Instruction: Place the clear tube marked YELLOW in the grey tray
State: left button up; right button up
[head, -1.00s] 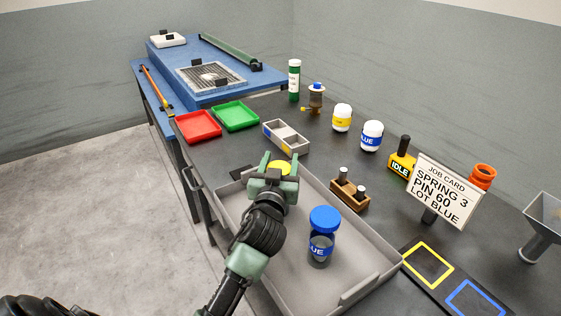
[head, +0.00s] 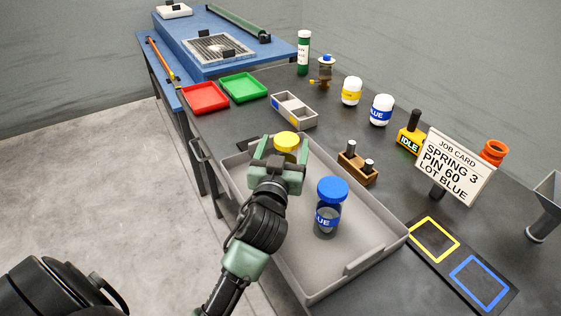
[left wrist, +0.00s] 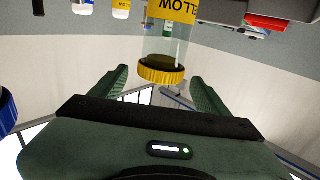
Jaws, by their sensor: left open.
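The clear tube marked YELLOW has a yellow cap (head: 286,140) and shows at the far end of the grey tray (head: 374,249). Its lower part is hidden behind my left gripper (head: 281,160) in the head view. In the left wrist view its yellow label (left wrist: 172,9) and ribbed cap (left wrist: 161,74) show, with the cap between the two fingers. The left gripper (left wrist: 159,80) is open, with a gap on both sides of the cap. A clear tube with a blue cap and blue label (head: 328,218) stands in the tray nearer me. My right gripper is not in view.
A wooden block with metal pins (head: 357,168) and a job card (head: 453,167) stand right of the tray. A divided grey box (head: 294,110), red tray (head: 204,98) and green tray (head: 243,87) lie beyond. A dark board has yellow (head: 435,239) and blue outlines.

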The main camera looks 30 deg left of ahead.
pick_arm(q)
jog(key=v, duration=0.5)
jog(key=shift+f+b, duration=0.1)
jog(key=shift+b, duration=0.25)
jog(key=shift+s+d, duration=0.15)
jog(key=shift+s, duration=0.35)
